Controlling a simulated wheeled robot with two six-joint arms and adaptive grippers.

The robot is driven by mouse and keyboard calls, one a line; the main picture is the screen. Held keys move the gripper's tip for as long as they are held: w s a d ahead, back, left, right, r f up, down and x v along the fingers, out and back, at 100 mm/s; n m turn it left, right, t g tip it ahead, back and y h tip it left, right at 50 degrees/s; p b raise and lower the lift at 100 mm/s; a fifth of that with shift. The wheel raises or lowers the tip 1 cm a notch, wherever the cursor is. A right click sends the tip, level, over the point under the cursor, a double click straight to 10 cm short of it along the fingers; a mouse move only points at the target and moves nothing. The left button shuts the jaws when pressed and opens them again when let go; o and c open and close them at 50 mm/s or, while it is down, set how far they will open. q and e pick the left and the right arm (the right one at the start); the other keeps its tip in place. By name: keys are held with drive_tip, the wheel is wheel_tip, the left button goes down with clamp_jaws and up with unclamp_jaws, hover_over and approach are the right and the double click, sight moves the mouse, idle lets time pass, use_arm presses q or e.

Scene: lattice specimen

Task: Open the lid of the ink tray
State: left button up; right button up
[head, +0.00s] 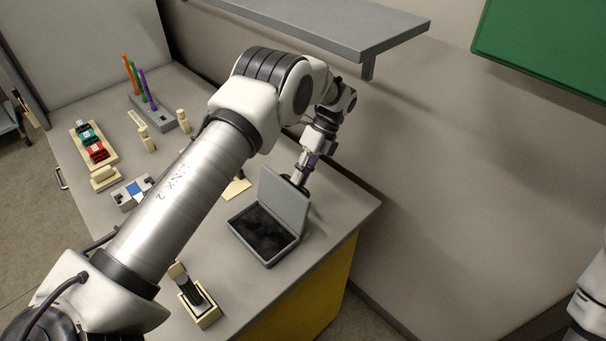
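The ink tray (268,262) is a grey box with a dark inside, near the right end of the table. Its grey lid (284,203) stands raised, roughly upright, along the tray's far right side. My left gripper (297,181) points down just behind the lid's upper edge. Its fingertips are partly hidden by the lid, so I cannot tell whether it touches the lid or is open or shut. Part of my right arm shows at the right edge; its gripper is out of view.
A grey shelf (330,25) hangs on the wall above the arm. A small cream box with a dark stamp (197,297) stands at the front. Colored pens in a grey holder (160,117) and a cream tray of colored blocks (82,131) are at the left.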

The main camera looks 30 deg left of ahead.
use_arm(q)
drive_tip(key=o, duration=0.5)
drive_tip(key=shift+x, duration=1.05)
drive_tip(key=shift+c, duration=0.2)
drive_tip(key=shift+a, duration=0.25)
drive_tip(key=shift+w+d+r, duration=0.15)
drive_tip(key=shift+r, duration=0.15)
drive_tip(key=v, duration=0.7)
